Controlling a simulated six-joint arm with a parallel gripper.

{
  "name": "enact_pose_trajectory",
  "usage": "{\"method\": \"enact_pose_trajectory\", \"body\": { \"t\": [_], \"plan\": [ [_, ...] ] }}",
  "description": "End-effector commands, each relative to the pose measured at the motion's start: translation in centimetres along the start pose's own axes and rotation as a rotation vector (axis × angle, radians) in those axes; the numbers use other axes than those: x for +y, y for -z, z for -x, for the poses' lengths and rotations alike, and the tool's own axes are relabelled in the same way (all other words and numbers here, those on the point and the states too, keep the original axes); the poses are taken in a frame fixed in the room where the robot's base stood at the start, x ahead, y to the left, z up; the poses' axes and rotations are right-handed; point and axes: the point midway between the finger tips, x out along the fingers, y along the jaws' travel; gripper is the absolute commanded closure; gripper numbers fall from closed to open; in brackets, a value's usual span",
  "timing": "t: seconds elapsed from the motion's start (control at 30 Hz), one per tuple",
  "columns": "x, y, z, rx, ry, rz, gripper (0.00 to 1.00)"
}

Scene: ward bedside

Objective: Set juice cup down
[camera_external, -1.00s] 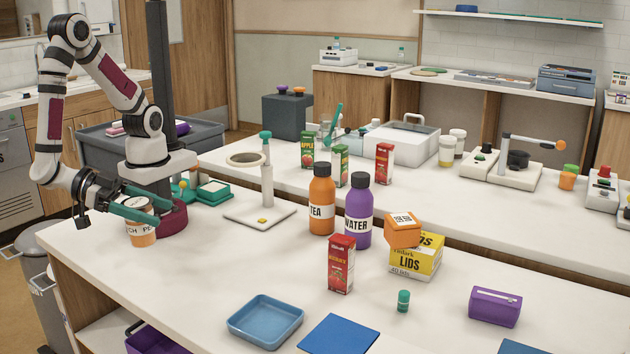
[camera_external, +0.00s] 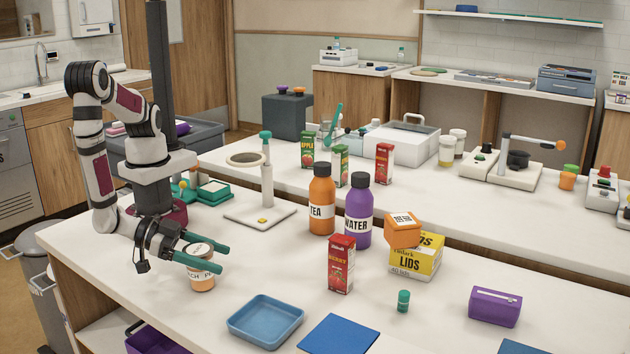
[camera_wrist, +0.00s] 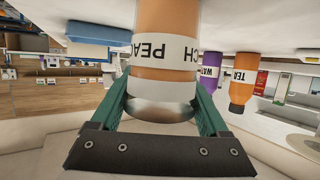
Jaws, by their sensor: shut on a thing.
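The juice cup (camera_external: 202,280) is orange with a pale lid and a white label reading "PEACH" in part. My gripper (camera_external: 222,259) has its green fingers on both sides of the cup and is shut on it. The cup is upright over the left part of the near white table (camera_external: 260,235); I cannot tell whether its base touches the surface. In the wrist view the cup (camera_wrist: 165,22) appears upside down between the fingers, with its base cut off at the top edge.
A blue tray (camera_external: 265,322) and a blue mat (camera_external: 338,336) lie at the front. A red berry carton (camera_external: 341,265), tea bottle (camera_external: 321,200) and water bottle (camera_external: 358,212) stand to the right. A white stand (camera_external: 259,216) is behind. The table around the cup is clear.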

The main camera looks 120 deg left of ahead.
Motion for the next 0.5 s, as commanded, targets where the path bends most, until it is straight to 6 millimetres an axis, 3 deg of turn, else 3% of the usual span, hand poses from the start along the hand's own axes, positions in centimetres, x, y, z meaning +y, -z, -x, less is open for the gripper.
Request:
{"method": "enact_pose_trajectory", "body": {
  "t": [0.1,0.13,0.2,0.23,0.5],
  "plan": [
    [-0.01,-0.26,-0.09,0.0,0.0,0.0,0.89],
    [0.0,-0.27,-0.09,0.0,0.0,0.0,0.18],
    [0.0,-0.24,-0.08,0.0,0.0,0.0,0.05],
    [0.0,-0.24,-0.08,0.0,0.0,0.0,0.0],
    [0.01,-0.01,0.01,0.0,0.0,0.001,0.0]
  ]
}}
